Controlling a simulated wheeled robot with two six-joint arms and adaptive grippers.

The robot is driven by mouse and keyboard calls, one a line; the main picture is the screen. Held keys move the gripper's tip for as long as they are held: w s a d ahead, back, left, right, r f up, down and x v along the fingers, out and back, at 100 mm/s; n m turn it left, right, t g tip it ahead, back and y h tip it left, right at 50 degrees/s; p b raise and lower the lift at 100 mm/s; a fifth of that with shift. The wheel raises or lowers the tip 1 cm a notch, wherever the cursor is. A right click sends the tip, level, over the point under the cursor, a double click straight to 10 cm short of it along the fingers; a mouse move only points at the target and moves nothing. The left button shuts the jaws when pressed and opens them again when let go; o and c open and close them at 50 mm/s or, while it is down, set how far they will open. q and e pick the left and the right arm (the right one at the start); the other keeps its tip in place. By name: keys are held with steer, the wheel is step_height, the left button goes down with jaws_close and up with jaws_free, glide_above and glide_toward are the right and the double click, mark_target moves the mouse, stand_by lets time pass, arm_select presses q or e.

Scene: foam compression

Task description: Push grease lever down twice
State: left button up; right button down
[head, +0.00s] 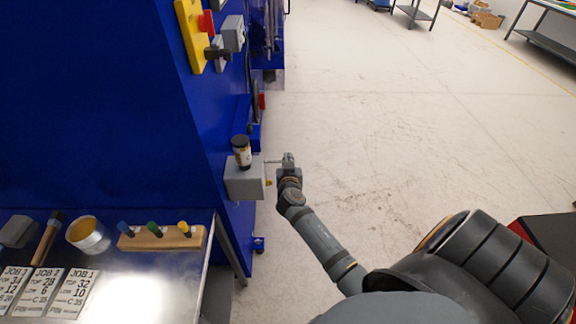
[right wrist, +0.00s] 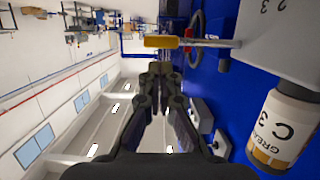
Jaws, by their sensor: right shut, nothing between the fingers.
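The grease unit is a grey box (head: 244,181) on the side of the blue machine, with a black-capped grease bottle (head: 242,153) upright on top. Its thin metal lever (head: 274,162) sticks out to the right. In the right wrist view the lever's rod (right wrist: 208,44) ends in a yellow grip (right wrist: 161,42), and the bottle (right wrist: 282,125) reads "GREASE C 3". My right gripper (head: 288,160) is shut and empty at the lever's outer end. In the wrist view its fingertips (right wrist: 161,70) point towards the yellow grip; I cannot tell whether they touch. My left gripper is out of view.
A metal table (head: 150,285) at the lower left holds job cards, a brush, a bowl (head: 87,236) and a wooden block with coloured pegs (head: 160,238). A yellow panel with a red switch (head: 192,35) is higher on the machine.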

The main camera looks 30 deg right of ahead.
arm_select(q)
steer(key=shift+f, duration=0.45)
arm_select(e)
steer(key=shift+f, duration=0.65)
